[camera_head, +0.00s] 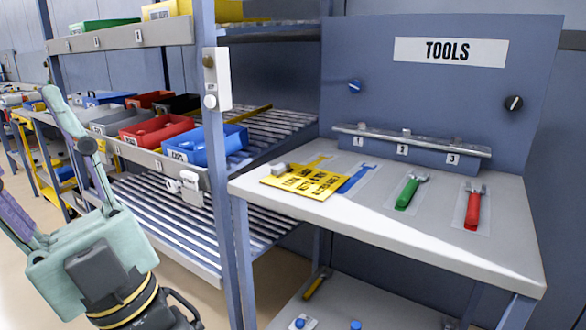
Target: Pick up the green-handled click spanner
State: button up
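The green-handled click spanner (407,194) lies on a pale outlined patch on the grey tool bench (460,248), near its middle. Its metal head points away, toward the back panel. Nothing covers it. A red-handled spanner (472,210) lies to its right on a similar patch. A blue-handled tool (356,179) lies to its left, partly hidden by a yellow card. My gripper's fingers do not show in this view, so I cannot see what they hold.
A yellow card with black print (305,181) lies on the bench's left part. A numbered rail (410,148) stands behind the tools, below the TOOLS panel (450,51). A rack post (216,170) rises at the bench's left. The bench's front right is clear.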

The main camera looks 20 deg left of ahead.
aim_at(402, 200)
jog(key=i+j+u, duration=0.2)
jog(key=i+j, duration=0.65)
jog(key=i+l, duration=0.1)
jog(key=l, duration=0.65)
jog(key=i+l, duration=0.1)
jog(key=l, duration=0.7)
